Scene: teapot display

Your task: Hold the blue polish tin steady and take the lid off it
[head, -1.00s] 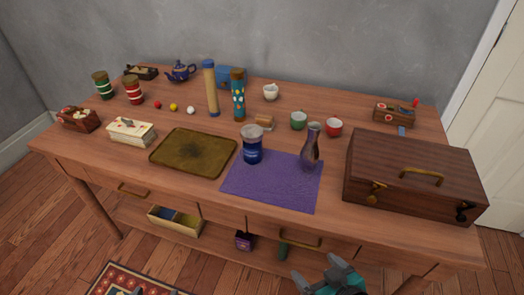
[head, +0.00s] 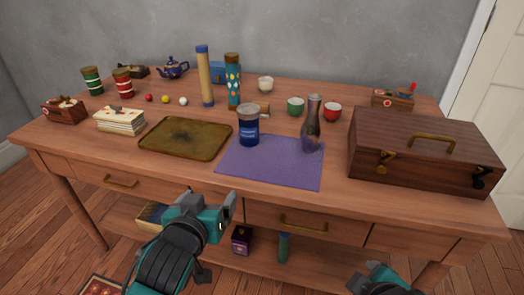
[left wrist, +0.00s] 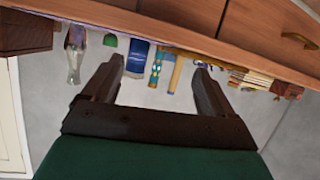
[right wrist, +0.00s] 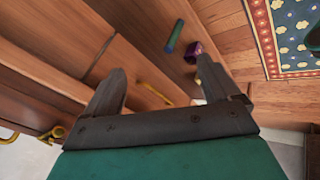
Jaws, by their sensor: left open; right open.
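The blue polish tin (head: 249,130) stands upright on the table at the left back edge of the purple cloth (head: 270,166). Its pale grey lid (head: 248,110) is on top. The tin also shows in the left wrist view (left wrist: 138,58), where the picture is upside down. My left gripper (head: 225,215) is open and empty, in front of the table and lower left of the tin. My right gripper (right wrist: 163,85) is open and empty; in the head view only part of it shows at the bottom right, in front of the table. Neither touches the tin.
A glass vase (head: 312,128) stands on the cloth right of the tin. A dark tray (head: 186,138) lies to the left, a wooden case (head: 424,150) to the right. Tall cylinders (head: 205,78), cups (head: 296,106) and small balls (head: 166,99) stand behind. The table's front edge lies between grippers and tin.

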